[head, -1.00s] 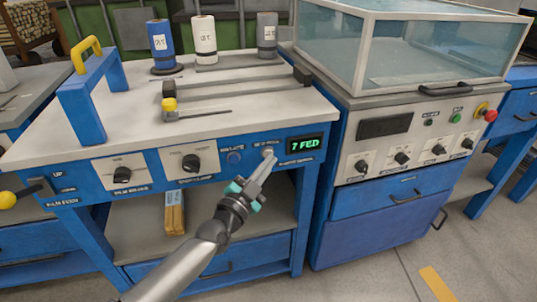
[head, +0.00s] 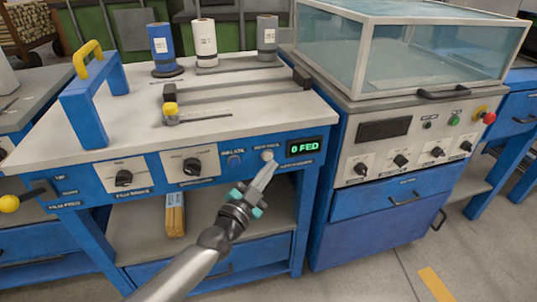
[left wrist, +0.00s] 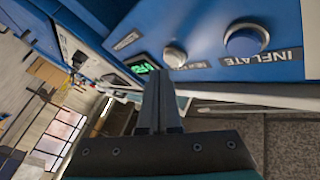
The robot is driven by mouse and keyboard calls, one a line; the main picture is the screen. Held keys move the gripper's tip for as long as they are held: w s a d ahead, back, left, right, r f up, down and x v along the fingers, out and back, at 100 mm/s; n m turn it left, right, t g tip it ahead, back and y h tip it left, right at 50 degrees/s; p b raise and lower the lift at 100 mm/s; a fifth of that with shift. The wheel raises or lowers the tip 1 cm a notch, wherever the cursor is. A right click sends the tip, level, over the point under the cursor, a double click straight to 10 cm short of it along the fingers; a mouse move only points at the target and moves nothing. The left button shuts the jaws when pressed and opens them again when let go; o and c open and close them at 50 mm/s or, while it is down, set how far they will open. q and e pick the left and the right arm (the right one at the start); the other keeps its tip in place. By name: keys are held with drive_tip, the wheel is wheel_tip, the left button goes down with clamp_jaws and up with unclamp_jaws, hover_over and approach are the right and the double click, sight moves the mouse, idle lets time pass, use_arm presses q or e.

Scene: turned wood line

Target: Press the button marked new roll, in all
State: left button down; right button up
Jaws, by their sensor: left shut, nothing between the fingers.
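The white round button (head: 268,155) is on the blue front panel (head: 215,178), left of the green display (head: 305,147), which reads "0 FED". Its label is too blurred to read in the head view. My left gripper (head: 273,166) is shut and empty, its tips just below and in front of this button. In the left wrist view the shut fingers (left wrist: 158,75) point at the panel beside the white button (left wrist: 174,57); a small gap seems to show. The blue button (left wrist: 245,40) labelled INFLATE sits beside it. My right gripper is not in view.
Two dial knobs (head: 193,166) are farther left on the panel. Three rolls, one of them blue (head: 162,46), stand at the back of the bench top (head: 130,110). A machine with a clear lid (head: 455,40) and a red knob (head: 490,117) stands on the right.

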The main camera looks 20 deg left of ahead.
use_arm(q)
drive_tip(key=shift+s+d, duration=0.1)
drive_tip(key=shift+s, duration=0.05)
drive_tip(key=s+d+p, duration=0.1)
drive_tip(key=s, duration=0.1)
drive_tip(key=s+d+p, duration=0.1)
drive_tip(key=s+p, duration=0.1)
drive_tip(key=shift+d, duration=0.4)
idle(0.7)
